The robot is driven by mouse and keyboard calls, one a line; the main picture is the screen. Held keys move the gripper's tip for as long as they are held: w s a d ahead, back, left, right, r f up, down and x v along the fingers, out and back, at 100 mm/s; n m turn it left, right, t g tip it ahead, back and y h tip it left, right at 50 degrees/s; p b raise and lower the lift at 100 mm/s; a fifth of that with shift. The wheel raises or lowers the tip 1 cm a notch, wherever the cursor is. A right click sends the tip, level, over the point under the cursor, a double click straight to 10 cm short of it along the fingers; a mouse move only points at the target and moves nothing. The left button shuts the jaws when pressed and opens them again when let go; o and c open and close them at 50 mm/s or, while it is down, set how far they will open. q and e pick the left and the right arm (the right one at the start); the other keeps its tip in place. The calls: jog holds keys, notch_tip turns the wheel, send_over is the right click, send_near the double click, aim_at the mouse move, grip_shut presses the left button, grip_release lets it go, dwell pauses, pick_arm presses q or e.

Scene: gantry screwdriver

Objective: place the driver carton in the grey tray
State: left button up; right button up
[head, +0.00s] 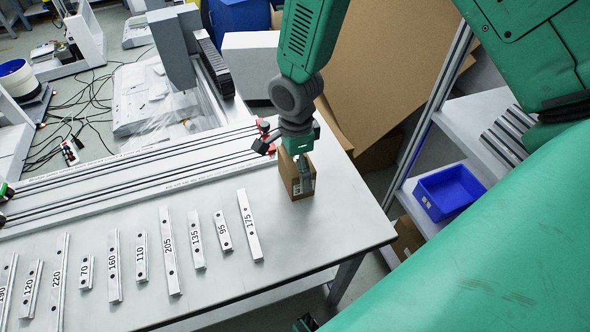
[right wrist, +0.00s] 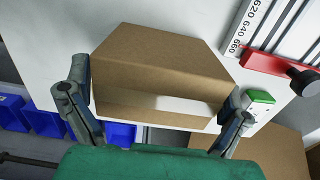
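The driver carton (head: 290,176) is a small brown box standing upright on the grey table's right part, just past the rail ends. My right gripper (head: 303,168) reaches down to it from above, and its fingers hide part of the carton. In the right wrist view the carton (right wrist: 165,72) fills the space between the two fingers (right wrist: 157,92), one against each side, so the gripper looks shut on it. The carton appears to rest on the table. I cannot make out a grey tray in these views. My left gripper is not in view.
Several numbered metal bars (head: 196,240) lie in a row along the table (head: 335,225). Long rails (head: 140,165) with red end pieces run behind them. A blue bin (head: 448,190) sits on a shelf at the right. The table's right corner is clear.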

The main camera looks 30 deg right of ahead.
jog(key=c, duration=0.9)
jog(key=shift+r, duration=0.15)
